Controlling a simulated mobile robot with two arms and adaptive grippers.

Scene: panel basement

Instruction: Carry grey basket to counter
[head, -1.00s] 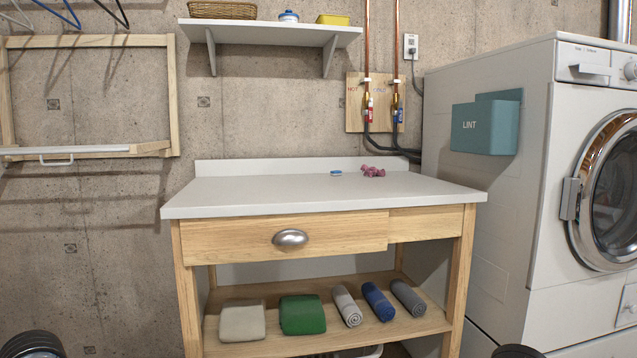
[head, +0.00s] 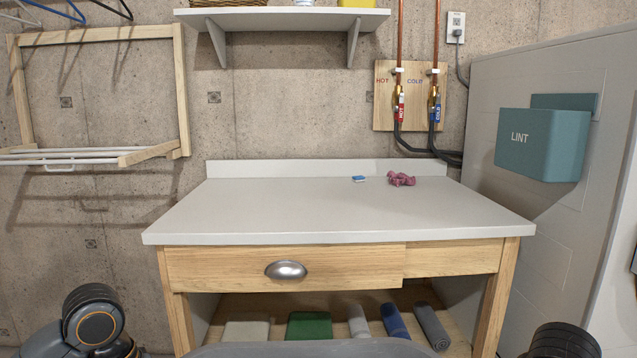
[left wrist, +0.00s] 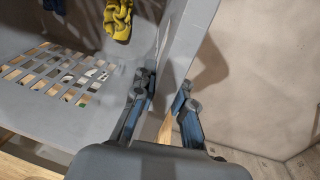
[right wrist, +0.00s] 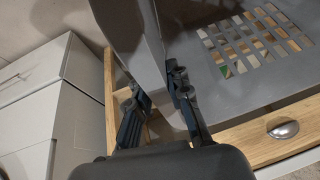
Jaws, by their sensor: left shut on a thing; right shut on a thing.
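The grey basket (head: 300,349) shows only as a rim strip at the bottom edge of the head view. My left gripper (left wrist: 168,100) is shut on one side wall of the basket (left wrist: 45,112). A yellow cloth (left wrist: 118,18) and a dark blue cloth lie inside it. My right gripper (right wrist: 158,92) is shut on the opposite side wall of the basket (right wrist: 225,95), beside its slotted part. Both grippers are out of frame in the head view. The counter (head: 320,215) is a white top on a wooden frame straight ahead, beyond the basket.
A blue-and-white item (head: 358,179) and a pink item (head: 401,179) lie at the counter's back right; its front and left are clear. A drawer handle (head: 286,270) sticks out below the top. The washer side with a teal lint box (head: 545,143) stands at the right.

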